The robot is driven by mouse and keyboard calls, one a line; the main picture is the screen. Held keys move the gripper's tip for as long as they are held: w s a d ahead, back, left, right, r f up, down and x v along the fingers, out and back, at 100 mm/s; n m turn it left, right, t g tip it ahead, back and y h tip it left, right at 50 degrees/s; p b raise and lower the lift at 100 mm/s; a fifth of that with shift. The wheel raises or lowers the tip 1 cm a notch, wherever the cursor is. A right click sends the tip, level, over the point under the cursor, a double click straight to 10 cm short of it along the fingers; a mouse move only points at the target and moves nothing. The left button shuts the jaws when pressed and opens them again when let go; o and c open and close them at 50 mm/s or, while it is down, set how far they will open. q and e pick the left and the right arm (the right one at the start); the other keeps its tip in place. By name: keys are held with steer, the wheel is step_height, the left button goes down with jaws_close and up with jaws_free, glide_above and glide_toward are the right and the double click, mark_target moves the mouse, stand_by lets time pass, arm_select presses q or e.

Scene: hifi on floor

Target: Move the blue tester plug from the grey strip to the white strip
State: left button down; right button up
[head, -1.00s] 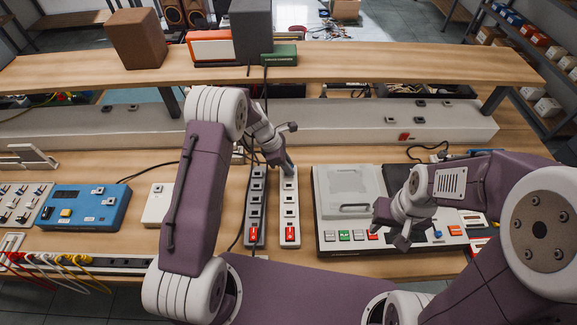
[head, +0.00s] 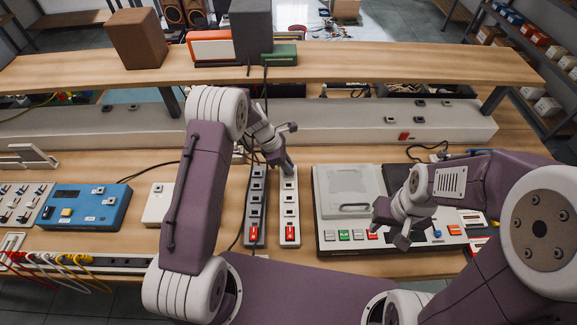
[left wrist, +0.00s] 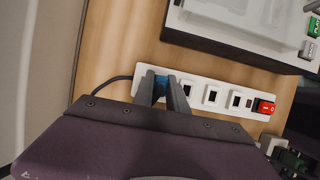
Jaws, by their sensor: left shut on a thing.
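The white strip (head: 290,215) lies lengthwise on the bench with a red switch at its near end. The grey strip (head: 256,210) lies beside it on the left. My left gripper (head: 288,169) is at the far end of the white strip. In the left wrist view its fingers (left wrist: 166,88) are shut on the blue tester plug (left wrist: 160,73), at the strip's end socket. The fingers hide most of the plug, and I cannot tell how deep it sits. My right gripper (head: 391,229) hangs over the grey deck; its finger opening is unclear.
A grey deck with coloured buttons (head: 345,190) stands right of the white strip. A white box (head: 158,204) and a blue box (head: 85,207) are to the left. A long pale trunking (head: 340,117) and a raised shelf (head: 350,65) run behind. A dark cable hangs by the grey strip.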

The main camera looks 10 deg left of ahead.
stand_by(0.3)
arm_select(q)
steer(key=c, duration=1.3)
jaws_free()
steer(key=shift+o, duration=0.2)
steer(key=w+d+r+p+v, duration=0.1)
steer(key=p+v, duration=0.3)
steer(key=v, duration=0.9)
steer(key=shift+s+d+r+p, duration=0.25)
steer(key=shift+s+d+p, duration=0.05)
steer(key=shift+s+d, duration=0.1)
